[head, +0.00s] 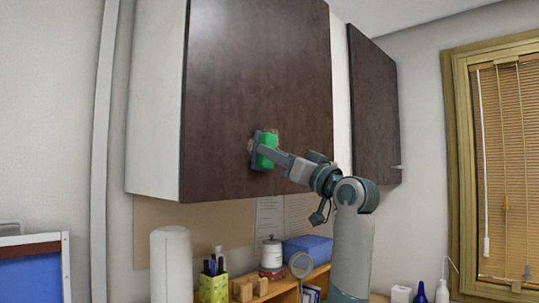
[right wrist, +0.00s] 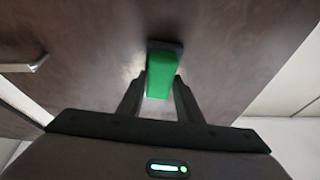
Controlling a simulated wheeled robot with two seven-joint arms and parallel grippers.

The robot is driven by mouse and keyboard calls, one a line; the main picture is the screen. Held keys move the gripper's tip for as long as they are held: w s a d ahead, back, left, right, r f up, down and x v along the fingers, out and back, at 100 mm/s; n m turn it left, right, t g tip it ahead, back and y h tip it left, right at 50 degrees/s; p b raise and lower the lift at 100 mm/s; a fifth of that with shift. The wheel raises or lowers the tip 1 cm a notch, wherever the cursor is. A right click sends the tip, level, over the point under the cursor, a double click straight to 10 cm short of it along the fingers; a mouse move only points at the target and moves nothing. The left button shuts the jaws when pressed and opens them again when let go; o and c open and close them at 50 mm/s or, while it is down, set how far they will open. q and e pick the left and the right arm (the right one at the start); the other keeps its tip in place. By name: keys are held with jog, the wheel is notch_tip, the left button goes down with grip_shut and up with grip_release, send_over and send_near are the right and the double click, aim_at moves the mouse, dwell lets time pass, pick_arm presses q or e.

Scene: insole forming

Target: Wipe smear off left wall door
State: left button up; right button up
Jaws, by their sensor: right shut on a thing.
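The left wall door (head: 258,80) is a dark brown cabinet panel. My right gripper (head: 266,153) is at its lower middle, shut on a green block with a dark pad (head: 267,143). The pad faces the door and appears to touch it; exact contact is hard to tell. A small pale tan smear (head: 250,146) shows at the pad's left edge, with a bit more above it; the pad hides the rest. In the right wrist view the green block (right wrist: 160,76) stands between the two fingers, its dark pad against the brown panel. My left gripper is not in view.
A second brown door (head: 374,105) stands to the right, with a handle (head: 397,167). Below are a white cylinder (head: 171,265), a pen cup (head: 213,288), a lidded jar (head: 271,254) and a blue box (head: 307,249). A window with blinds (head: 505,160) is at right.

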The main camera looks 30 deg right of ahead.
jog(key=shift+d, duration=0.2)
dwell(0.3)
jog(key=shift+w+d+p, duration=0.15)
jog(key=shift+w+d, duration=0.25)
jog(key=shift+d, duration=0.5)
jog(key=shift+w+d+p, duration=0.15)
jog(key=shift+w+d, duration=0.2)
jog(key=shift+d, duration=0.5)
jog(key=shift+d, duration=0.15)
jog(key=shift+w+d+p, duration=0.2)
jog(key=shift+w+d, duration=0.15)
jog(key=shift+d, duration=0.5)
jog(key=shift+w+d+p, duration=0.2)
jog(key=shift+w+d, duration=0.15)
jog(key=shift+d, duration=0.5)
jog(key=shift+r, duration=0.2)
jog(key=shift+d+r+p, duration=0.1)
jog(key=shift+r+p, duration=0.45)
jog(key=shift+r, duration=0.15)
jog(key=shift+s+a+b, duration=0.15)
jog(key=shift+s+a, duration=0.05)
jog(key=shift+a, duration=0.45)
jog(key=shift+s+a+b, duration=0.15)
jog(key=shift+s+a, duration=0.1)
jog(key=shift+a, duration=0.4)
jog(key=shift+s+a+b, duration=0.15)
jog(key=shift+s+a, duration=0.05)
jog(key=shift+a, duration=0.45)
